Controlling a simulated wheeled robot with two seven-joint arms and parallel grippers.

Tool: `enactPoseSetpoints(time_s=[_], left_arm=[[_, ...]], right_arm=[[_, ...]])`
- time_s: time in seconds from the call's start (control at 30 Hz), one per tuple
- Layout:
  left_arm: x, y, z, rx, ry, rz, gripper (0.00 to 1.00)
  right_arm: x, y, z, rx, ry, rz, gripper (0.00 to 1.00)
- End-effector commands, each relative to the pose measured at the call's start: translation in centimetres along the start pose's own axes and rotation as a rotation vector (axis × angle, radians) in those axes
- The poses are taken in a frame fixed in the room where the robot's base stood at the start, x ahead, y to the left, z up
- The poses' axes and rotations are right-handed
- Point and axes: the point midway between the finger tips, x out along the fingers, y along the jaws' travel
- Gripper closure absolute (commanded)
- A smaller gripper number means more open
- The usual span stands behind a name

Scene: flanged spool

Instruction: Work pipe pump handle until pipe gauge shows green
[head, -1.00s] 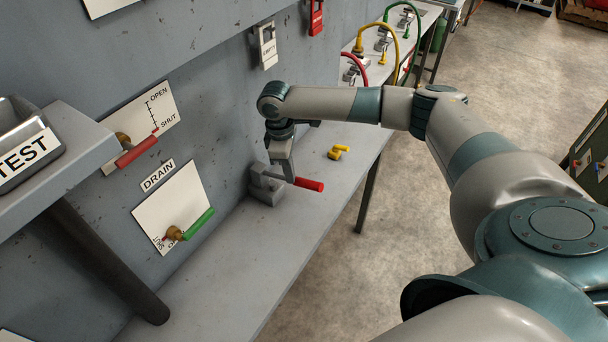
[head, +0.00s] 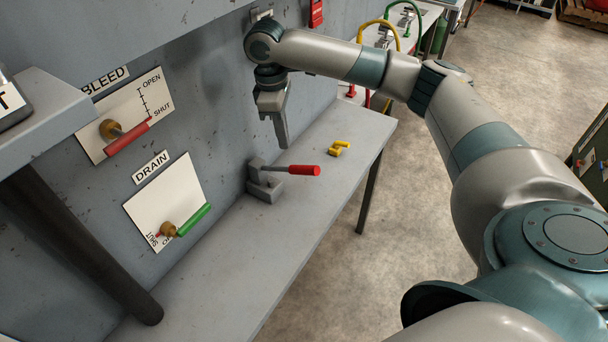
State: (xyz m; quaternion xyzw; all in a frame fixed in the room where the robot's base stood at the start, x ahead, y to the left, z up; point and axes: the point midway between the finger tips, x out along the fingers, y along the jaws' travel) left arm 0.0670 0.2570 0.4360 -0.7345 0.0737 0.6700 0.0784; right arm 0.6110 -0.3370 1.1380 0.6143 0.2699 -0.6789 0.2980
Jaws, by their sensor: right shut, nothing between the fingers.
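The pump handle (head: 304,170) is a lever with a red grip. It sticks out roughly level to the right from a small grey pump base (head: 264,184) on the grey bench, close against the wall. My right gripper (head: 282,140) points down above the pump. It is shut and empty, with its fingertips apart from the handle in the picture. My left gripper is not in view. No pipe gauge shows clearly in this view.
A BLEED panel (head: 92,142) with a red lever and a DRAIN panel (head: 150,221) with a green lever are on the wall. A yellow piece (head: 339,148) lies on the bench (head: 240,255) behind the pump. The bench front is clear.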

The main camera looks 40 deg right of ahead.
Motion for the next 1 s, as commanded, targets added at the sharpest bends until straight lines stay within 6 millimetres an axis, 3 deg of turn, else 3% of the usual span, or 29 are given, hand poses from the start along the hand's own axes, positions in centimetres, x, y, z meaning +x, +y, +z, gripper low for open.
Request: enactPoseSetpoints(time_s=[0.2, 0.4, 1.0], left_arm=[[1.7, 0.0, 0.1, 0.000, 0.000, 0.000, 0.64], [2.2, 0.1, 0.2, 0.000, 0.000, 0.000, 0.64], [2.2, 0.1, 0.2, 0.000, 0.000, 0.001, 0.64]], right_arm=[[-3.9, 0.0, -0.1, 0.000, 0.004, 0.003, 1.00], [-6.1, 0.0, -0.1, 0.001, 0.002, 0.001, 1.00], [-6.7, 0.0, -0.1, 0.000, 0.001, 0.000, 1.00]])
